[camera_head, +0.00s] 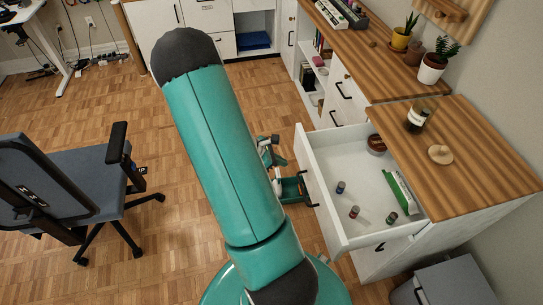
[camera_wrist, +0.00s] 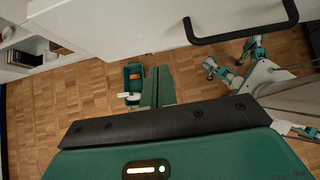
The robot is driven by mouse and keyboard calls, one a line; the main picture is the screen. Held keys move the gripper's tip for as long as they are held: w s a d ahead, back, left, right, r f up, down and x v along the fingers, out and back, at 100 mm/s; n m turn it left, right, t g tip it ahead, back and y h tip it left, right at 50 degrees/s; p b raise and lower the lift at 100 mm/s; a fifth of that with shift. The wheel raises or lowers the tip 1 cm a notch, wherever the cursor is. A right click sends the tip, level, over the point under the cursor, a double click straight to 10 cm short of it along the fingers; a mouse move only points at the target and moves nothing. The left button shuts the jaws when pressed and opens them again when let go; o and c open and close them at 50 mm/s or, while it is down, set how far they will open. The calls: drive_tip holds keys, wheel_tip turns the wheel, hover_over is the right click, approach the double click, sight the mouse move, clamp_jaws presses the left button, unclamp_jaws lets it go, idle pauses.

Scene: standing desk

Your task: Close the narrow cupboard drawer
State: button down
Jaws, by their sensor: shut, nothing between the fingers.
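The narrow cupboard drawer (camera_head: 345,215) is pulled far out of the white cupboard under the wooden top. Its white front with a dark bar handle (camera_head: 307,188) faces left. In the wrist view the white drawer front (camera_wrist: 130,25) fills the top, with its black handle (camera_wrist: 245,36) at upper right. My gripper (camera_wrist: 158,72) shows there as two teal fingers, shut together and empty. They lie in the picture just below the drawer front's edge, left of the handle; I cannot tell whether they touch it. In the head view my arm hides most of the gripper.
The drawer holds small bottles (camera_head: 355,212), a green-and-white box (camera_head: 399,190) and a round brown container (camera_head: 376,144). A jar (camera_head: 417,117) stands on the wooden top (camera_head: 470,150). A grey bin (camera_head: 455,285) stands at lower right.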

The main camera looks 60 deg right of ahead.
sight(303, 164)
drive_tip(key=s+d, duration=0.1)
drive_tip(key=d, duration=0.1)
drive_tip(key=s+d+f, duration=0.1)
drive_tip(key=s, duration=0.1)
drive_tip(key=shift+s+d+f, duration=0.15)
drive_tip(key=shift+s+d, duration=0.15)
drive_tip(key=shift+d, duration=0.05)
drive_tip(key=shift+s, duration=0.1)
